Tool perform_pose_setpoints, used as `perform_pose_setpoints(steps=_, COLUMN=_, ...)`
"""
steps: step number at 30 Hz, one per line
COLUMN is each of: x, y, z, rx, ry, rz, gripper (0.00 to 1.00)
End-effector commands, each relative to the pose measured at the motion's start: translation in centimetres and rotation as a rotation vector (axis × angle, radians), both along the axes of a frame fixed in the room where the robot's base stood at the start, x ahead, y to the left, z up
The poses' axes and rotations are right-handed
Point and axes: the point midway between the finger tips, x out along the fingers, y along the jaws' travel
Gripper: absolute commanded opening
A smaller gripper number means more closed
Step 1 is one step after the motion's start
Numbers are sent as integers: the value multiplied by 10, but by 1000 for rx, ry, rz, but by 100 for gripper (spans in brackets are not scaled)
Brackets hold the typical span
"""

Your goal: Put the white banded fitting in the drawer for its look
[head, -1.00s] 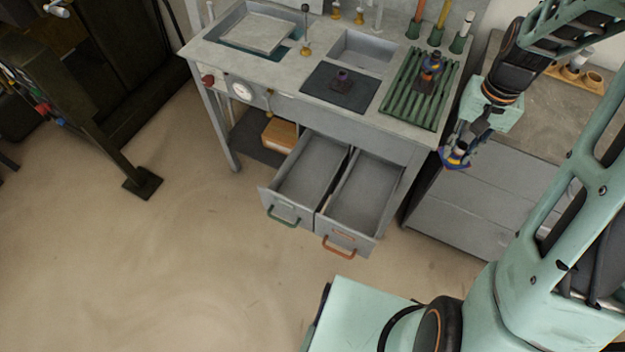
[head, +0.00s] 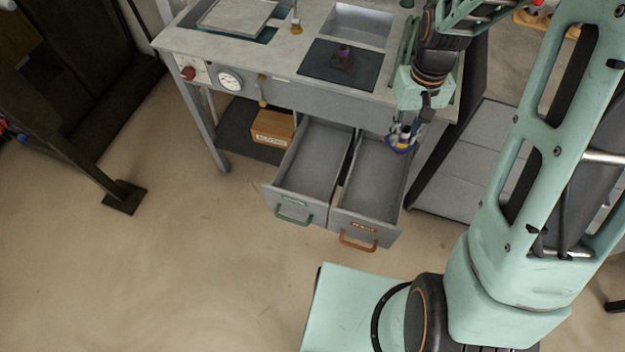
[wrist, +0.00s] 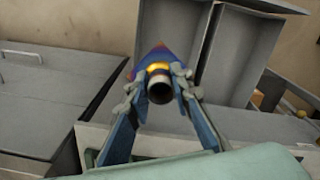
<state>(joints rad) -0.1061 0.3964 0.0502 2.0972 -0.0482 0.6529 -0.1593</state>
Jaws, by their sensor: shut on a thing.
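My gripper (head: 402,137) is shut on a fitting (wrist: 159,88), which shows a blue and red body, a yellow ring and a dark open tube end in the wrist view. I cannot make out a white band on it. In the head view the gripper hangs over the right rear part of the right drawer (head: 352,228), which has an orange handle. The left drawer (head: 287,204) has a green handle. Both drawers are pulled open and look empty. How high the fitting is above the drawer is hard to tell.
The grey bench (head: 180,39) stands above the drawers. A cardboard box (head: 272,130) sits on the lower shelf. The floor in front is clear.

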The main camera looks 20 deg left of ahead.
Motion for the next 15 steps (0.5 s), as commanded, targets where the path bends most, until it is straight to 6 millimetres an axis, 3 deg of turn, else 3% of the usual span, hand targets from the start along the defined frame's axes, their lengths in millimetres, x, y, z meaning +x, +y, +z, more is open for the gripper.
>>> perform_pose_setpoints(steps=1, x=-4, y=10, z=-29, rx=-1, ry=2, rz=54, gripper=0)
perform_pose_setpoints(steps=3, x=-9, y=21, z=-50, rx=-1, ry=3, rz=127, gripper=0)
perform_pose_setpoints(steps=9, x=-26, y=54, z=-109, rx=1, ry=3, rz=338, gripper=0)
perform_pose_setpoints(steps=15, x=-41, y=80, z=-153, rx=6, ry=2, rz=512, gripper=0)
